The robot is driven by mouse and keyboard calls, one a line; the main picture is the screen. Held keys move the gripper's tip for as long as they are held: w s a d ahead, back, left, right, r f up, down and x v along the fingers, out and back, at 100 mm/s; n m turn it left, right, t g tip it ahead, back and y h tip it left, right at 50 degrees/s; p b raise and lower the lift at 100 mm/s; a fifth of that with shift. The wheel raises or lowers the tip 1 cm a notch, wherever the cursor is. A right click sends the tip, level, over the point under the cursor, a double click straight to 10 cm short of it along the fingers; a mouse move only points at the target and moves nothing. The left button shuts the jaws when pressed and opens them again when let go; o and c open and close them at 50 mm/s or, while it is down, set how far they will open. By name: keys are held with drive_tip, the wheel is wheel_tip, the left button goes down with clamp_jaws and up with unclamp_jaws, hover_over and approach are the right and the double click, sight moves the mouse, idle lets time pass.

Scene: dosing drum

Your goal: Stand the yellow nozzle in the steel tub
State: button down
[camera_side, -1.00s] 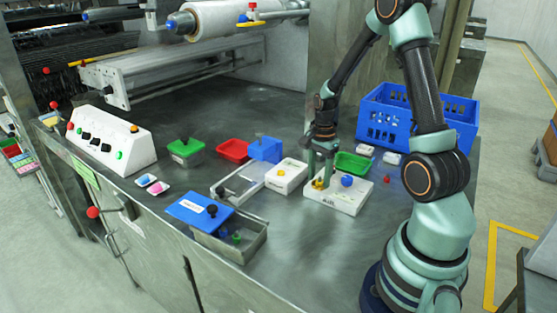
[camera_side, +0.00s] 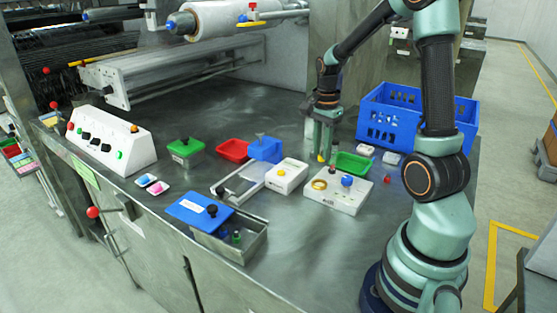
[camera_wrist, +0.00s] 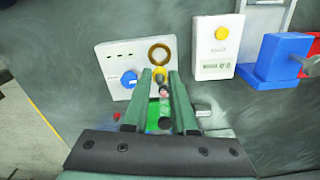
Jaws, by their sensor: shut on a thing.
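My gripper (camera_side: 322,150) is shut on the yellow nozzle (camera_side: 321,158) and holds it above the table, behind the white box with the blue knob. In the wrist view the gripper (camera_wrist: 160,78) points toward this box, and only a little of the yellow nozzle (camera_wrist: 159,71) shows between the fingertips. A steel tub (camera_side: 232,249) stands at the front edge of the table, far from the gripper. A blue lid (camera_side: 200,210) covers its left part. Small green and blue pieces show inside its open part.
The white box (camera_side: 340,200) has a brass ring (camera_side: 319,184) and a blue knob (camera_side: 347,181). A green tray (camera_side: 352,163) and a blue crate (camera_side: 395,120) lie behind it. A white scale (camera_side: 287,177) and a green-lidded steel container (camera_side: 186,151) stand further left.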

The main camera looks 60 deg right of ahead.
wheel_tip(320, 180, up, 11)
drive_tip(key=w+a+f+n, duration=0.2)
drive_tip(key=a+f+n, duration=0.6)
drive_tip(key=a+n, duration=0.4)
drive_tip(key=w+a+f+n, duration=0.1)
drive_tip(key=a+f+n, duration=0.75)
drive_tip(key=a, duration=0.65)
drive_tip(key=shift+n, duration=0.35)
drive_tip(key=shift+w+d+f, duration=0.1)
drive_tip(key=shift+f, duration=0.95)
drive_tip(key=shift+d+f, duration=0.1)
drive_tip(key=shift+f, duration=0.95)
drive_tip(key=shift+f, duration=0.7)
drive_tip(key=shift+c, duration=0.8)
unclamp_jaws()
drive_tip(key=shift+r, duration=0.1)
wheel_tip(320, 180, up, 7)
